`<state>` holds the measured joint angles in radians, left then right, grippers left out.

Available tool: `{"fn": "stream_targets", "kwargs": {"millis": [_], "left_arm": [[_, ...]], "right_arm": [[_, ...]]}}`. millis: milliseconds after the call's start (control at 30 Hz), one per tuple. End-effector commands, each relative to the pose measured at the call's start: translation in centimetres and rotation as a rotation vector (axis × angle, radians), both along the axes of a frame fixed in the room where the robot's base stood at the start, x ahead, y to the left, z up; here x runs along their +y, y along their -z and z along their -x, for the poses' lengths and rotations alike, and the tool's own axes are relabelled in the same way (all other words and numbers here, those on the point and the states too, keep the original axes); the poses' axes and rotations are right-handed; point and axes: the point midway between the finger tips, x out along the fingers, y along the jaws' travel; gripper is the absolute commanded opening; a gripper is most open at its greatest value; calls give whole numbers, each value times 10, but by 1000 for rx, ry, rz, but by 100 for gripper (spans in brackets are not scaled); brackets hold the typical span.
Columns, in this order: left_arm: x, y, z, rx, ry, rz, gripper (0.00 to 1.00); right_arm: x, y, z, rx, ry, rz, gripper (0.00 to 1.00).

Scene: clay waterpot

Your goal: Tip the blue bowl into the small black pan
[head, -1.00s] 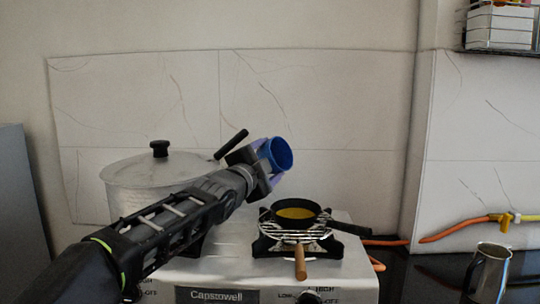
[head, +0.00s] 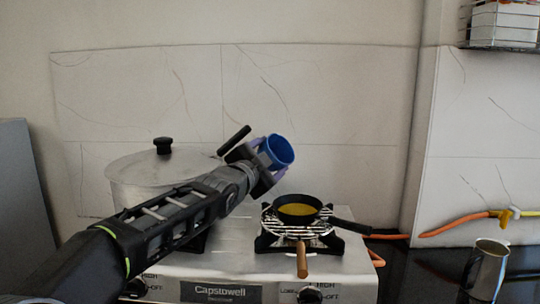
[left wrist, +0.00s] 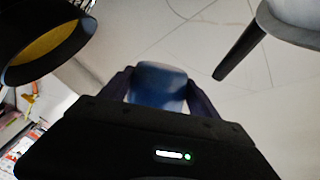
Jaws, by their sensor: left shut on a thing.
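My left gripper (head: 262,164) is shut on the blue bowl (head: 277,151), which it holds tilted in the air above the stove. The bowl's open side faces right and toward the camera. In the left wrist view the bowl (left wrist: 158,84) sits between the two fingers (left wrist: 158,92). The small black pan (head: 297,208) is on the right burner, below and slightly right of the bowl and apart from it. Yellow stuff lies in the pan. The pan also shows at the top left of the left wrist view (left wrist: 45,40). My right gripper is not in view.
A large lidded pot (head: 150,180) stands on the left side of the stove (head: 225,268), behind my left arm. A wooden-handled rack (head: 302,258) is under the pan. A metal jug (head: 488,268) stands on the dark counter at right. An orange hose (head: 455,227) runs along the wall.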

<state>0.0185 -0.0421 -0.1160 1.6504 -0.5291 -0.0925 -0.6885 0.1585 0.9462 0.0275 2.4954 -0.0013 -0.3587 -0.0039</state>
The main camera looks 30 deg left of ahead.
Motion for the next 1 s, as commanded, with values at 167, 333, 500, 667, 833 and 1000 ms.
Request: {"fn": "stream_targets", "kwargs": {"millis": [167,333,500,667,833,1000], "left_arm": [[0,-2,0,-1,0,7,24],[0,-5,0,7,1,63,24],[1,-6,0,16,1,147,24],[1,-3,0,22,1,203,24],[1,0,0,22,1,219,24],[1,0,0,22,1,218,24]], "right_arm": [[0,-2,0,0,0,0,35],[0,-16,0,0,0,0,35],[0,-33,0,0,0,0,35],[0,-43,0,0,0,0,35],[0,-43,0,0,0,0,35],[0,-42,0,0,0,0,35]]}}
